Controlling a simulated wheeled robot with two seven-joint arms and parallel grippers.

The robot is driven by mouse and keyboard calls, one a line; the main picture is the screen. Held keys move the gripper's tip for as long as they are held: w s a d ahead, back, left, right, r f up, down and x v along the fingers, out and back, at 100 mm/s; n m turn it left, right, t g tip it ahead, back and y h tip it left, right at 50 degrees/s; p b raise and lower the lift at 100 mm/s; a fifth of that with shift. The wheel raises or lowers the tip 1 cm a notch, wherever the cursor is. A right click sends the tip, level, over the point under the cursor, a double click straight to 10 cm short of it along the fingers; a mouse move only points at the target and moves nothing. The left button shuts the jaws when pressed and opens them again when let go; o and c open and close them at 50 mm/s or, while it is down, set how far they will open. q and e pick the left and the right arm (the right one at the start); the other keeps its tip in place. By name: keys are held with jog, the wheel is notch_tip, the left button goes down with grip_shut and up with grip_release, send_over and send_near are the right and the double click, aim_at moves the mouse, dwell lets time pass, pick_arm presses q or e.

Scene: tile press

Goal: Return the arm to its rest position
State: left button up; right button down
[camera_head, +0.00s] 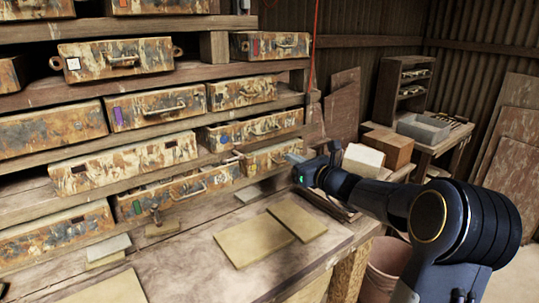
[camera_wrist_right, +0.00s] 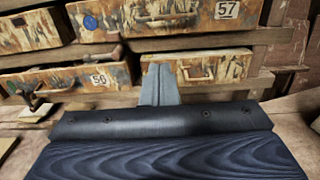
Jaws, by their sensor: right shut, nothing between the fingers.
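My right arm comes in from the right in the head view. Its gripper (camera_head: 292,158) points left at the rusty drawers of the rack, close to a low drawer (camera_head: 262,160). In the wrist view the two grey fingers of the right gripper (camera_wrist_right: 159,84) are together with nothing between them. Behind them is a drawer front (camera_wrist_right: 215,72), and a drawer marked 57 (camera_wrist_right: 165,18) is above it. A drawer marked 56 (camera_wrist_right: 60,84) is to the left. I cannot tell whether the fingertips touch the front behind them. My left gripper does not show.
Flat tan tiles (camera_head: 253,240) lie on the wooden bench (camera_head: 185,258) below the rack. A cardboard box (camera_head: 388,147) and a small shelf (camera_head: 405,85) stand behind my right arm. A pinkish bucket (camera_head: 385,268) stands under it, right of the bench edge.

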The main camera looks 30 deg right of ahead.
jog(key=shift+s, duration=0.2)
jog(key=s+a+f+n+g+y, duration=0.1)
jog(key=s+a+n+g+y, duration=0.2)
jog(key=s+a+n, duration=0.55)
jog(key=s+a+n+g+y, duration=0.4)
jog(key=s+a+n, duration=0.2)
jog(key=a+n, duration=0.45)
jog(key=s+a+f+n+g+h, duration=0.2)
jog(key=s+f+n, duration=0.4)
jog(key=s, duration=0.3)
jog(key=s+a+f+n+g+h, duration=0.2)
jog(key=s+a+f+n+g, duration=0.1)
jog(key=s+f+n, duration=0.4)
jog(key=s+n, duration=0.1)
jog(key=s, duration=0.2)
jog(key=shift+a+f+h, duration=0.15)
jog(key=shift+f+h, duration=0.15)
jog(key=shift+h, duration=0.1)
jog(key=c, duration=2.2)
grip_release()
